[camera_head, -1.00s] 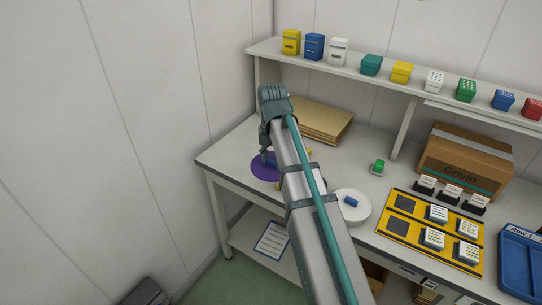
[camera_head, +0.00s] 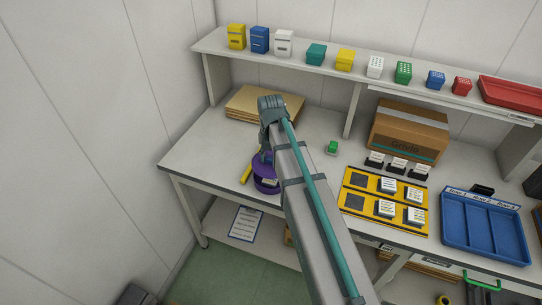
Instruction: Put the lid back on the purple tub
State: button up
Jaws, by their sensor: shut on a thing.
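The purple tub (camera_head: 267,186) stands on the table near its front left part, partly hidden by my arm. My gripper (camera_head: 266,156) points down just above it, and the fingers are small and partly hidden in this view. It is shut on the purple lid (camera_head: 258,166), which is over the tub. I cannot tell whether the lid touches the rim or is level.
A yellow stick-like item (camera_head: 246,174) lies left of the tub. A small green item (camera_head: 332,147), a yellow board (camera_head: 353,208), a cardboard box (camera_head: 408,132) and a blue tray (camera_head: 484,228) lie to the right. Brown boards (camera_head: 250,105) lie behind. The table's left end is clear.

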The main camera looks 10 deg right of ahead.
jog(key=shift+f+b, duration=1.2)
jog(key=shift+f, duration=0.6)
jog(key=shift+f+b, duration=0.4)
jog(key=shift+f, duration=0.7)
jog(key=shift+f+p, duration=0.15)
jog(key=shift+p, duration=0.2)
dwell(0.8)
jog(key=o, duration=0.8)
jog(key=shift+c, duration=0.2)
jog(key=shift+o, duration=0.3)
jog(key=o, duration=0.4)
